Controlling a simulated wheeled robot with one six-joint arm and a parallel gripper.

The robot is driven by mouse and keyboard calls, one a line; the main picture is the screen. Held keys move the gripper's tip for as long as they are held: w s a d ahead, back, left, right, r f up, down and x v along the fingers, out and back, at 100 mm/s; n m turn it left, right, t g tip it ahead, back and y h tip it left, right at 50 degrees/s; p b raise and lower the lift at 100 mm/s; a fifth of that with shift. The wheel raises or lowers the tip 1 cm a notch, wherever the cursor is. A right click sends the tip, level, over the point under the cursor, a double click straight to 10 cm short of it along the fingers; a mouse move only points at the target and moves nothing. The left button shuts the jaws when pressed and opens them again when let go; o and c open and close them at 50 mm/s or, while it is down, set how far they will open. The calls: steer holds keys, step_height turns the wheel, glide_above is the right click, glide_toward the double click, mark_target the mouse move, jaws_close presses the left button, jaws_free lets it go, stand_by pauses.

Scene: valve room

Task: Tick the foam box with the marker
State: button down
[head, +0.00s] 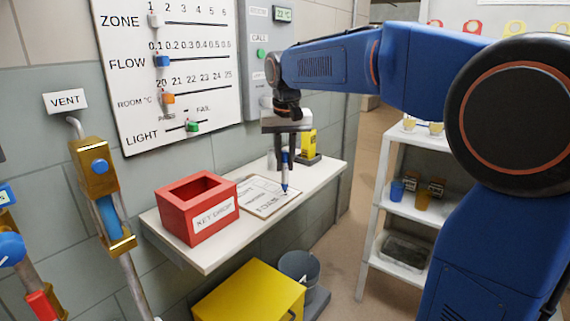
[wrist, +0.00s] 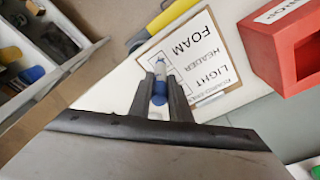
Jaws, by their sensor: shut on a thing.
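My gripper (head: 285,155) is shut on a marker (head: 285,174) with a white barrel and blue ends. It holds the marker roughly upright, tip down, over the right end of a clipboard (head: 257,205) on the wall shelf. Whether the tip touches the paper I cannot tell. In the wrist view the marker (wrist: 159,84) stands between the fingers (wrist: 160,92). The clipboard's sheet (wrist: 190,65) there reads FOAM, HEADER and LIGHT, with small boxes (wrist: 158,62) beside the words. The fingers and marker partly cover the box column, so I see no clear tick.
A red KEY DROP box (head: 196,207) stands left of the clipboard on the shelf (head: 215,258). A yellow item (head: 308,141) stands behind my gripper. A white rack (head: 411,210) stands right, across open floor.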

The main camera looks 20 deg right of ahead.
steer(key=shift+r, duration=3.6)
